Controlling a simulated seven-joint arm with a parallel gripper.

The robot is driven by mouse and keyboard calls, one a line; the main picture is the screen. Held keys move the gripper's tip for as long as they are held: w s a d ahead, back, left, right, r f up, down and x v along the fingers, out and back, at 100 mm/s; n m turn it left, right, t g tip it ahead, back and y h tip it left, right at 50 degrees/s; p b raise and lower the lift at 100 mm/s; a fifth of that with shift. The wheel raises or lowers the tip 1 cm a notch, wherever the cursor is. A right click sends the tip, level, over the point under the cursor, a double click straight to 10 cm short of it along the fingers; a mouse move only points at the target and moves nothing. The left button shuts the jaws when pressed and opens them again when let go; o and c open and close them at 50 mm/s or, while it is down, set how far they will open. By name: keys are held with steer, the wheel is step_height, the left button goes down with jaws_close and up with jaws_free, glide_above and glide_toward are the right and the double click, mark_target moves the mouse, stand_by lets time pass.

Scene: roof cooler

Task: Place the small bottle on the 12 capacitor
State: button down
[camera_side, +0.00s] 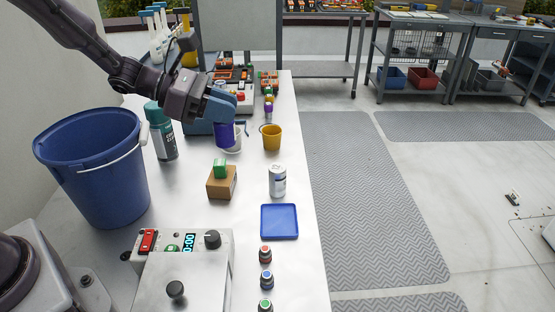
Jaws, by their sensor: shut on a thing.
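My gripper (222,112) is above the far half of the white table, shut on a dark blue thing (224,134), round-sided and partly hidden by the fingers. It hangs just in front of a white mug (236,143); I cannot tell whether they touch. I cannot tell which thing is the 12 capacitor; no number 12 is readable. A silver-white can (278,181) stands upright near the right table edge. Small capped pieces, red (265,254), blue (266,279) and green (265,305), stand in a row at the front. Which thing is the small bottle is not clear.
A large blue bucket (88,170) and a teal bottle (162,132) stand left. A yellow cup (271,137), a cardboard box with a green block (221,184) and a blue tray (279,208) are nearby. A metal device (185,270) is in front. Table between is clear.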

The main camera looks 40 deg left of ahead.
steer(key=shift+w+d+f, duration=0.15)
steer(key=shift+w+f, duration=2)
steer(key=shift+w, duration=0.05)
steer(key=shift+w+d+f, duration=0.2)
steer(key=shift+w+f, duration=1.9)
steer(key=shift+w, duration=0.1)
steer(key=shift+w+d+f, duration=0.15)
steer(key=shift+w+f, duration=2)
steer(key=shift+w, duration=0.05)
steer(key=shift+f, duration=0.1)
steer(key=c, duration=0.9)
jaws_free()
steer(key=shift+c, duration=0.2)
